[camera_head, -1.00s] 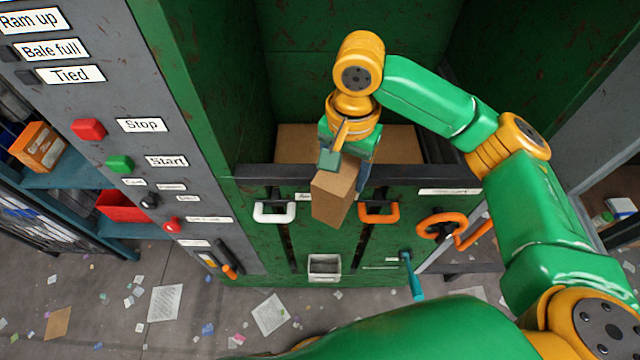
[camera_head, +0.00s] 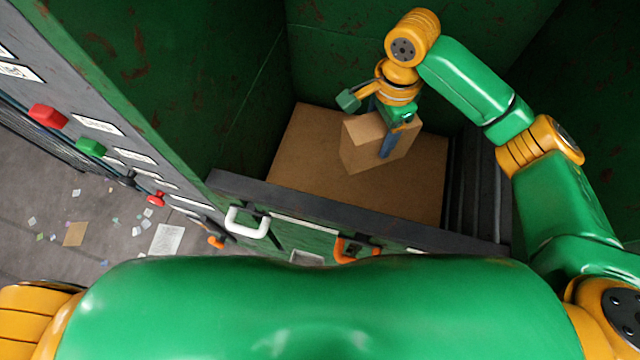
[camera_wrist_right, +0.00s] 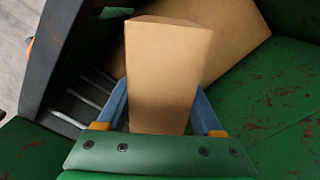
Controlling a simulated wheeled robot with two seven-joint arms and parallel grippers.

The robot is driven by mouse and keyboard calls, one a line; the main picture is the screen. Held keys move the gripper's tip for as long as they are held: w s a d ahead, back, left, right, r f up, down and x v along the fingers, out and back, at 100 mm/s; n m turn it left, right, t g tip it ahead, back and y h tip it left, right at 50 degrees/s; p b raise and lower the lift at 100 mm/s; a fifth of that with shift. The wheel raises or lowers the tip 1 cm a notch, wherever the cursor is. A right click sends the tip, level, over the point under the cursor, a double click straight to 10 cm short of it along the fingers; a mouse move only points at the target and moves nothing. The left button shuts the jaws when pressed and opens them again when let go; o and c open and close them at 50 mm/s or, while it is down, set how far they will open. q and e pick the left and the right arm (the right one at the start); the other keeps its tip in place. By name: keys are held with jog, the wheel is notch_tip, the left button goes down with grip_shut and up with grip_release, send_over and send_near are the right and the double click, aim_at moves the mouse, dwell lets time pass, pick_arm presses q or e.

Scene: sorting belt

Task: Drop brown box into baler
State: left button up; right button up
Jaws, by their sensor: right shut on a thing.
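The brown box (camera_head: 366,146) is in my right gripper (camera_head: 385,135), over the open chamber of the green baler (camera_head: 345,60). In the right wrist view the box (camera_wrist_right: 166,70) sits between the two blue fingers of the right gripper (camera_wrist_right: 165,112), which are shut on it. The box looks tilted in the head view. Under it, a flat brown cardboard surface (camera_head: 310,165) covers the chamber floor. I cannot tell how high the box is above it. My left gripper is not in view.
The baler's dark front edge (camera_head: 330,205) runs in front of the chamber, with a white handle (camera_head: 247,222) and an orange handle (camera_head: 350,250) below. A grey control panel (camera_head: 60,75) with red and green buttons stands at the left. Papers litter the floor.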

jog(key=shift+w+d+f, duration=0.25)
jog(key=shift+w+f, duration=0.05)
jog(key=shift+f, duration=0.25)
jog(key=shift+w+d+f, duration=0.25)
jog(key=shift+w+f, duration=0.05)
jog(key=shift+f, duration=0.25)
jog(key=o, duration=1.2)
jog(key=shift+s+a+r, duration=0.1)
jog(key=shift+s+a, duration=0.05)
jog(key=shift+o, duration=0.8)
jog(key=shift+s, duration=0.1)
notch_tip(320, 180, up, 7)
jog(key=shift+b, duration=0.4)
jog(key=shift+a, duration=0.1)
